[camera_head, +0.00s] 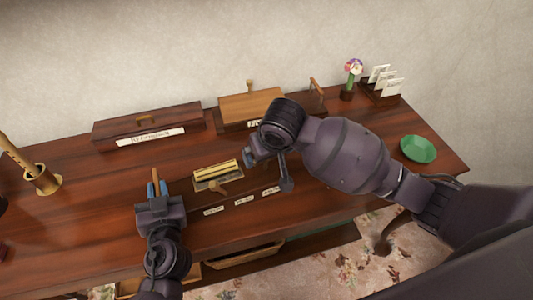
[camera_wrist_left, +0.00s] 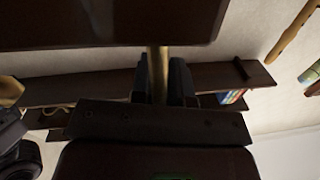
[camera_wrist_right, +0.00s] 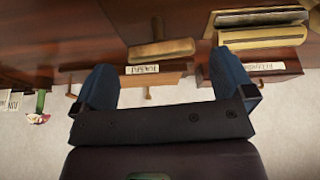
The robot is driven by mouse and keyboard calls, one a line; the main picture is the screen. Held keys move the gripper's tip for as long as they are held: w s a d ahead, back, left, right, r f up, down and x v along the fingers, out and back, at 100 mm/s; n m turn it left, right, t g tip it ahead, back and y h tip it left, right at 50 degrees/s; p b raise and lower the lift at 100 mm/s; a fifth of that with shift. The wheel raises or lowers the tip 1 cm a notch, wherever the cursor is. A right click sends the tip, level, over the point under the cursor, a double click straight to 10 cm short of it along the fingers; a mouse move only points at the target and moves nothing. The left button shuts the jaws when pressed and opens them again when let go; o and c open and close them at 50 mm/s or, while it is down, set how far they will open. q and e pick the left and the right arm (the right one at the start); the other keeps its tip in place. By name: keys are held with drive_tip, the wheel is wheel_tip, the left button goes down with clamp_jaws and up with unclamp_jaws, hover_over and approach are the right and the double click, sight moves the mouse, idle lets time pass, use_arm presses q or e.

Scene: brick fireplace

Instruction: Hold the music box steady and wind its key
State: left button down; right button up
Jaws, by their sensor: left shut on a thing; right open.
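A low box with a bright brass cylinder (camera_head: 217,174), which looks like the music box, sits mid-table; it also shows in the right wrist view (camera_wrist_right: 262,32). A T-shaped wooden piece, perhaps its key (camera_head: 219,189), lies beside it and also shows in the right wrist view (camera_wrist_right: 160,51). My left gripper (camera_head: 156,188) is left of the box, apart from it, shut on a thin wooden rod (camera_wrist_left: 158,72). What the rod's far end joins is unclear. My right gripper (camera_head: 254,155) is open and empty, just right of and above the box.
A long dark labelled box (camera_head: 150,126) and a wood-topped box (camera_head: 250,106) stand along the wall. A flower vase (camera_head: 347,92), a card holder (camera_head: 380,92) and a green bowl (camera_head: 418,149) are at right. A brass cup (camera_head: 42,181) stands at left. Paper labels (camera_head: 243,200) line the front.

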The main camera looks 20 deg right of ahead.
drive_tip(key=v, duration=0.9)
drive_tip(key=shift+s+r, duration=0.15)
drive_tip(key=shift+r, duration=0.25)
drive_tip(key=shift+d, duration=0.1)
use_arm(q)
drive_tip(key=c, duration=1)
unclamp_jaws()
drive_tip(key=shift+s, duration=0.1)
